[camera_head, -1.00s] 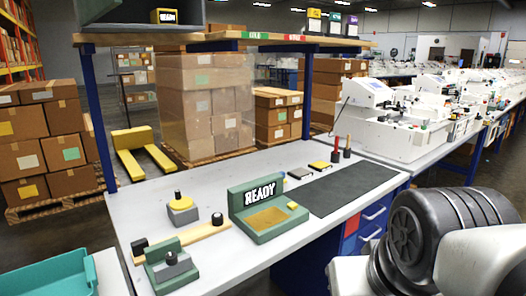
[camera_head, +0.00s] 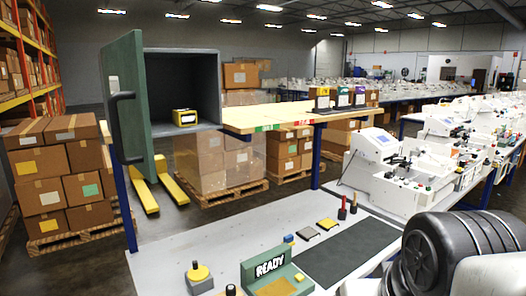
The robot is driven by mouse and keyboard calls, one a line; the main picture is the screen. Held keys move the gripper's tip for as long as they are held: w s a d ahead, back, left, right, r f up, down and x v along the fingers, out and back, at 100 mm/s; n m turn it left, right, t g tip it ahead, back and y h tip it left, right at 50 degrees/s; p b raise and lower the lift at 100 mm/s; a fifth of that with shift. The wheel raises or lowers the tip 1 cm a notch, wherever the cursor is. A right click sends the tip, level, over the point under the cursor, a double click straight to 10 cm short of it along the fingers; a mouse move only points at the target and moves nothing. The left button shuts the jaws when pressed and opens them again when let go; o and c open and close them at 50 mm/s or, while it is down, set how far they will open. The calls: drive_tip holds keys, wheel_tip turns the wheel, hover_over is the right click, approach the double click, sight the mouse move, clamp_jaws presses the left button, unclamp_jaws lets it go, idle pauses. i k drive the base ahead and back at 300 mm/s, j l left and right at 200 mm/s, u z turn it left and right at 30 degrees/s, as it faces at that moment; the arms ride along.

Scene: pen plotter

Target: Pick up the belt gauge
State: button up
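A small yellow-and-black box (camera_head: 185,117) with a pale display sits inside an open grey cabinet (camera_head: 215,85) on the raised shelf, at upper left. It may be the belt gauge, but no readable label confirms this. The cabinet's green door (camera_head: 125,100) is swung open to the left, with a dark handle. Part of my arm shows at the lower right. My gripper is outside the view.
The wooden shelf (camera_head: 265,118) carries several small coloured-top boxes at its right end. Below, the bench (camera_head: 200,243) holds a green READY fixture (camera_head: 275,272), a yellow-topped block (camera_head: 199,278) and a dark mat (camera_head: 350,250). White machines (camera_head: 385,165) stand at right.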

sight(187, 117)
drive_tip(key=u, duration=1.4)
drive_tip(key=z, duration=0.65)
drive_tip(key=i+z, duration=0.15)
drive_tip(key=z, duration=0.25)
drive_tip(key=i+j+z, duration=0.1)
drive_tip(key=z, duration=0.3)
drive_tip(key=i+j+z, duration=0.1)
drive_tip(key=z, duration=0.35)
drive_tip(key=i+j, duration=0.2)
drive_tip(key=j, duration=0.15)
